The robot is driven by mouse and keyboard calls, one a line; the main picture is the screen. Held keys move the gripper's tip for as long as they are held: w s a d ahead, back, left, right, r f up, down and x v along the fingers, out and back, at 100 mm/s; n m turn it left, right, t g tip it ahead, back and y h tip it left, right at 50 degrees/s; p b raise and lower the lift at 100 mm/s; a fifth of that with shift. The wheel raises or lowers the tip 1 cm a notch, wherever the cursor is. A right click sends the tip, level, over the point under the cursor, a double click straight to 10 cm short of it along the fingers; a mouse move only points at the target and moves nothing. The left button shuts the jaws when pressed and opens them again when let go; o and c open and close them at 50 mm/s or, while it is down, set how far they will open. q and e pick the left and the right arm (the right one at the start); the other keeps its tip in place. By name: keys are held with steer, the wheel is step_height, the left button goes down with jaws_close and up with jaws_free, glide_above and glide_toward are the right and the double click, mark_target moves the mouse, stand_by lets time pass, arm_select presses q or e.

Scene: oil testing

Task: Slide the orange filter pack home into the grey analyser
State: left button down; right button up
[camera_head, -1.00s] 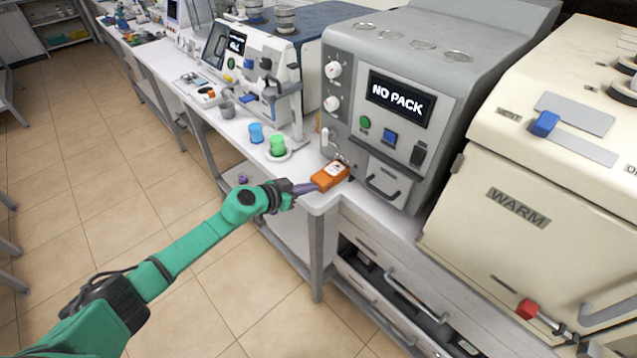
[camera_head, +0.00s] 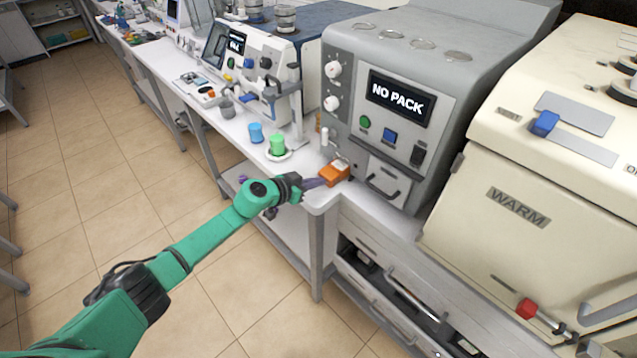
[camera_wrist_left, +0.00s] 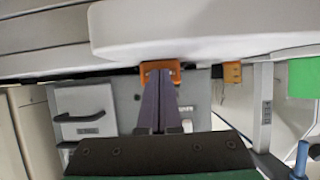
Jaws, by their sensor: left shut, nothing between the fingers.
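The orange filter pack (camera_head: 335,173) lies at the lower left front of the grey analyser (camera_head: 400,105), partly into or right against its front. The analyser's screen reads NO PACK. My left gripper (camera_head: 322,181) is shut and empty, its purple fingers together with their tips at the pack's outer end. In the left wrist view the closed fingertips (camera_wrist_left: 159,75) meet the orange pack (camera_wrist_left: 160,67), whose ends show on both sides of them. How deep the pack sits in the slot cannot be told. My right gripper is not in view.
A green cup (camera_head: 278,145) on a white dish and a blue cup (camera_head: 256,133) stand on the bench left of the analyser. A cream WARM cabinet (camera_head: 530,180) stands to the right. The bench edge (camera_head: 318,208) lies below the gripper.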

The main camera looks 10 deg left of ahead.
mark_target(324, 177)
arm_select(q)
steer(key=shift+w+d+b, duration=0.3)
steer(key=shift+w+d, duration=0.7)
steer(key=shift+w, duration=0.2)
steer(key=shift+s+a+r+p, duration=0.1)
steer(key=shift+a+r+p, duration=0.1)
steer(key=shift+p, duration=0.2)
steer(key=p+v, duration=0.7)
steer(key=shift+s+r, duration=0.15)
steer(key=shift+s+a+r+p, duration=0.15)
steer(key=shift+s+a+p, duration=0.25)
steer(key=shift+s, duration=0.05)
